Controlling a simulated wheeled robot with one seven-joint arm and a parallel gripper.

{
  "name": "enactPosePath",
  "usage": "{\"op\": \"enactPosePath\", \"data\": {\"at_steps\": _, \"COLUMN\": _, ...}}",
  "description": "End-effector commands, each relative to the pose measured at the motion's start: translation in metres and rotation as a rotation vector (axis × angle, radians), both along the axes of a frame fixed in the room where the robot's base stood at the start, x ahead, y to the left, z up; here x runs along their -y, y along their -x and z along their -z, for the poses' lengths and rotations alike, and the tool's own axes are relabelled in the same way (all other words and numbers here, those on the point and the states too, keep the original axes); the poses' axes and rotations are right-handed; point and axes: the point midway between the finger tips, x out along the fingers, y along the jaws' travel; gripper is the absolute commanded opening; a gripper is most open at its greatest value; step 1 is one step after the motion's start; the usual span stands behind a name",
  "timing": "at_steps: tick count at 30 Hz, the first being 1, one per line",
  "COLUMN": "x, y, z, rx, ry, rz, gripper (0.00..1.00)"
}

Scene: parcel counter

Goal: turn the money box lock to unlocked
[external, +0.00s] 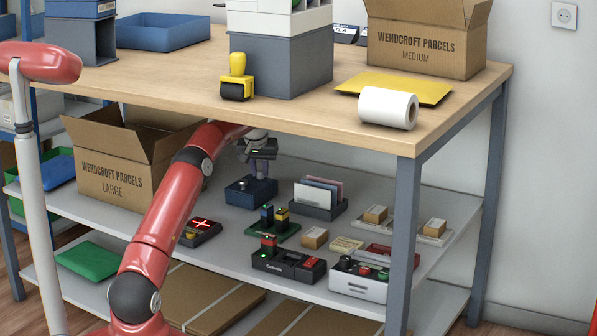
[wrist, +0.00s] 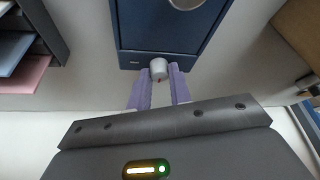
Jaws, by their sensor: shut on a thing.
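The money box (external: 252,196) is a dark blue box on the upper shelf under the counter. In the wrist view its dark blue face (wrist: 135,60) is at the top centre, with a round silver part cut by the top edge. The lock knob (wrist: 158,66) is a small pale cylinder at the face's near edge, with a small reddish mark below it. My gripper (external: 262,172) is at the money box. In the wrist view the purple fingers of my gripper (wrist: 160,84) are shut on the knob, one on each side. The knob's exact turn is hard to read.
A grey holder with papers (external: 318,200) stands right of the money box. A green tray with stamps (external: 275,230) is in front, and a dark card terminal (external: 200,232) is front left. A large carton (external: 108,172) stands left. The wooden counter (external: 180,72) is above.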

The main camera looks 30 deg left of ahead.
Motion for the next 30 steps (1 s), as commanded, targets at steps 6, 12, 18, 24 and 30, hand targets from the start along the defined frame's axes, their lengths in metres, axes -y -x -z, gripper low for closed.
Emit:
{"op": "enactPosePath", "data": {"at_steps": 6, "x": -0.0007, "y": 0.0003, "z": -0.0022, "rx": 0.000, "ry": -0.001, "rz": 0.029, "gripper": 0.00}}
{"op": "enactPosePath", "data": {"at_steps": 12, "x": -0.0018, "y": 0.0008, "z": -0.0048, "rx": -0.002, "ry": 0.001, "rz": 0.123, "gripper": 0.00}}
{"op": "enactPosePath", "data": {"at_steps": 18, "x": -0.0029, "y": 0.0008, "z": -0.0073, "rx": -0.001, "ry": 0.002, "rz": 0.286, "gripper": 0.00}}
{"op": "enactPosePath", "data": {"at_steps": 24, "x": -0.0044, "y": 0.0006, "z": -0.0075, "rx": -0.001, "ry": 0.003, "rz": 0.475, "gripper": 0.00}}
{"op": "enactPosePath", "data": {"at_steps": 30, "x": -0.0053, "y": -0.0002, "z": -0.0050, "rx": 0.001, "ry": 0.002, "rz": 0.660, "gripper": 0.00}}
